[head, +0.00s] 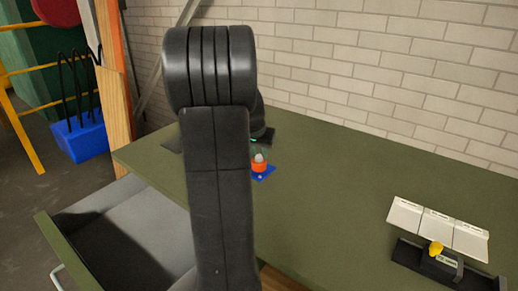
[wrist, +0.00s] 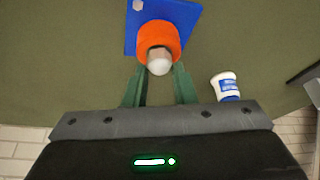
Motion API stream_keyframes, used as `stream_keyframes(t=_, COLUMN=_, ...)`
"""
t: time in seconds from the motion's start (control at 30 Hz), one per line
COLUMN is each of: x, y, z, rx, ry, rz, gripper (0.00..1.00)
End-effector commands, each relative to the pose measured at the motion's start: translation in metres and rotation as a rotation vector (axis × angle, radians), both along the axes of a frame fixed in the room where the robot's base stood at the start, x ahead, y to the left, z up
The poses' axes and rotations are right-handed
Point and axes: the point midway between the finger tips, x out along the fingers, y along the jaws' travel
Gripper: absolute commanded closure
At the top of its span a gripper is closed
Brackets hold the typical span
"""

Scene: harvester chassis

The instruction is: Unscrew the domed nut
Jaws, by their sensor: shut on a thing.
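The domed nut (wrist: 159,64) is a pale grey rounded cap on top of an orange round post (wrist: 158,36). The post stands on a blue plate (wrist: 133,28). My gripper (wrist: 159,74) has a green finger on either side of the nut and is shut on it. In the head view the domed nut (head: 259,158) sits above the orange post (head: 259,168) on the blue plate (head: 265,174). There my arm hides most of the gripper. The nut's thread is not visible.
A white bottle with a blue label (wrist: 227,86) stands close to my gripper. A black holder with a yellow item (head: 436,248) and white label cards (head: 438,227) is at the right of the green table (head: 330,200). A brick wall (head: 390,70) is behind. The table's middle is clear.

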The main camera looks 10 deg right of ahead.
Motion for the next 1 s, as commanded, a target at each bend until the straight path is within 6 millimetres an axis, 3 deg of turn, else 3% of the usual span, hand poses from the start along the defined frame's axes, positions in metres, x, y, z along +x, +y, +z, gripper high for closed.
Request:
stream_keyframes(t=0.23, x=-0.0003, y=-0.0005, z=0.0009, rx=0.000, ry=0.001, rz=0.121, gripper=1.00)
stream_keyframes(t=0.67, x=-0.0004, y=-0.0004, z=0.0009, rx=0.001, ry=0.002, rz=0.156, gripper=1.00)
stream_keyframes(t=1.0, x=-0.0004, y=-0.0008, z=0.0017, rx=0.002, ry=0.001, rz=0.382, gripper=1.00)
